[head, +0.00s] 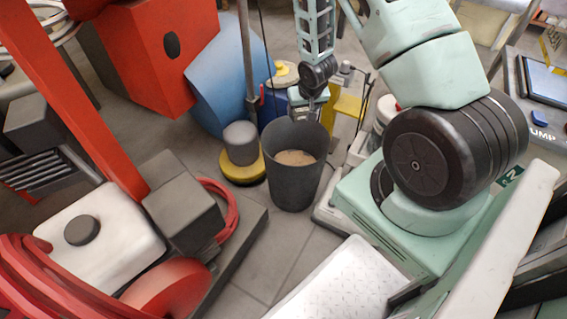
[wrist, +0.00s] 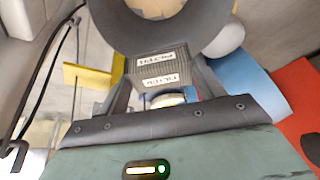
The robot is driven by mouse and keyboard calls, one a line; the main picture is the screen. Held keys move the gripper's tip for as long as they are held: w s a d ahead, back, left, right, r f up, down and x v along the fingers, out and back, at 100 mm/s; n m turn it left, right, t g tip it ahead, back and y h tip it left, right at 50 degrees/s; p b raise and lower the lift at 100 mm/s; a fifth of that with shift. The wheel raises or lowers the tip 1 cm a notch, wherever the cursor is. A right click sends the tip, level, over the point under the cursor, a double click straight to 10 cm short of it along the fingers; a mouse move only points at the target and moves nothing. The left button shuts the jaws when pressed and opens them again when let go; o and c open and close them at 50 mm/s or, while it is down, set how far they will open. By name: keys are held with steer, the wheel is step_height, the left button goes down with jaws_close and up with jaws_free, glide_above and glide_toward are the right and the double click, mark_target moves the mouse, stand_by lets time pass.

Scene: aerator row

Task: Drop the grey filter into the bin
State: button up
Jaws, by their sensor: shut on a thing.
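The grey filter (wrist: 161,68), a dark ribbed block with two white labels, is between the fingers of my gripper (wrist: 168,88) in the wrist view. My gripper is shut on it. In the head view my gripper (head: 308,98) hangs at the far rim of the bin; the filter is hard to make out there. The bin (head: 291,183) is a dark grey, upright, round tub with tan material inside. In the wrist view the bin's rim (wrist: 212,30) lies just beyond the filter, which overlaps it in the picture. I cannot tell whether the filter is over the opening.
A grey cylinder on a yellow disc (head: 243,170) stands left of the bin. A blue drum (head: 225,85) and an orange-red box (head: 160,50) are behind. Red-framed equipment with a white tank (head: 100,240) fills the left. Floor in front of the bin is clear.

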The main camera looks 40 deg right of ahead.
steer(key=shift+w+d+f, duration=0.15)
step_height(320, 180, down, 6)
steer(key=b, duration=0.5)
steer(key=shift+r, duration=0.2)
steer(key=o, duration=1)
steer(key=shift+o, duration=0.2)
step_height(320, 180, up, 16)
steer(key=p, duration=0.5)
glide_above(304, 119)
steer(key=s+a, duration=0.2)
steer(key=s, duration=0.3)
steer(key=shift+w+r, duration=0.1)
steer(key=shift+w, duration=0.1)
